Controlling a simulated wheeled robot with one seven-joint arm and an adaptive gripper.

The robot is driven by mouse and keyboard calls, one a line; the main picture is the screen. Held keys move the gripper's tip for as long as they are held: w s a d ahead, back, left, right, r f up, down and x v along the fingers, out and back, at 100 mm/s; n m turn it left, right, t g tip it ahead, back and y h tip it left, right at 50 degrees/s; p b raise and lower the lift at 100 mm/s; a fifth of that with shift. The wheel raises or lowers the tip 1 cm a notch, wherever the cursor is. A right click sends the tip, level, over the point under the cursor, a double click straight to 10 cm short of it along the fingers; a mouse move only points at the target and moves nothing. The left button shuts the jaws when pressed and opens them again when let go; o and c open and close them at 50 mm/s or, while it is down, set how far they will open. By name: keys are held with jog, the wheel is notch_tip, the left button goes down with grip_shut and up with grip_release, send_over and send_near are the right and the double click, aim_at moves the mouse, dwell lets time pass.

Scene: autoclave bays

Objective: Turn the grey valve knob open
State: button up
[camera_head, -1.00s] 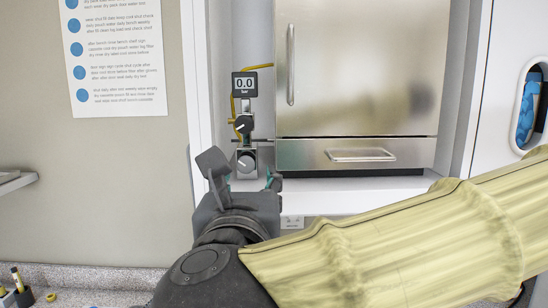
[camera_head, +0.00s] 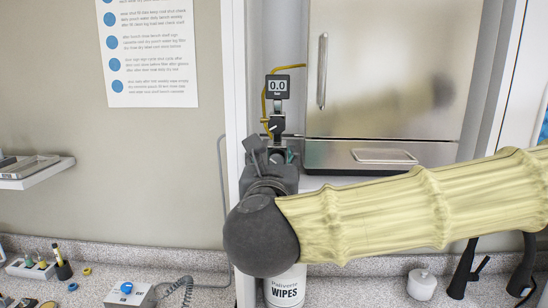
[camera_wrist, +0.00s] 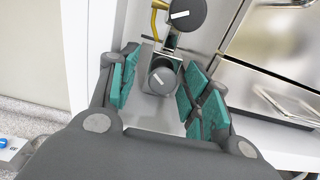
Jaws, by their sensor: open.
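The grey valve knob (camera_wrist: 162,80), with a pale pointer mark, shows in the wrist view as the lower of two round knobs. A darker knob (camera_wrist: 187,12) sits just above it at the top edge, and also shows in the head view (camera_head: 277,125). My gripper (camera_wrist: 165,92) is open, with its green-padded fingers to the left and right of the grey knob. I see gaps on both sides and cannot tell how deep the fingers reach. In the head view my gripper (camera_head: 268,150) hides the grey knob.
A gauge reading 0.0 (camera_head: 278,87) and a yellow hose (camera_head: 264,100) are above the knobs. The steel autoclave door (camera_head: 390,70) and drawer handle (camera_head: 384,156) are close on the right. A wipes tub (camera_head: 285,290) stands on the counter below my arm.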

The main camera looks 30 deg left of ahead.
jog(key=shift+w+f, duration=0.3)
jog(key=shift+w, duration=0.45)
jog(key=shift+s+r, duration=0.1)
jog(key=shift+s, duration=0.15)
jog(key=c, duration=1)
jog(key=shift+n+b, duration=0.75)
jog(key=shift+n, duration=0.15)
jog(key=shift+n+b, duration=0.45)
jog(key=shift+n, duration=0.85)
jog(key=o, duration=1)
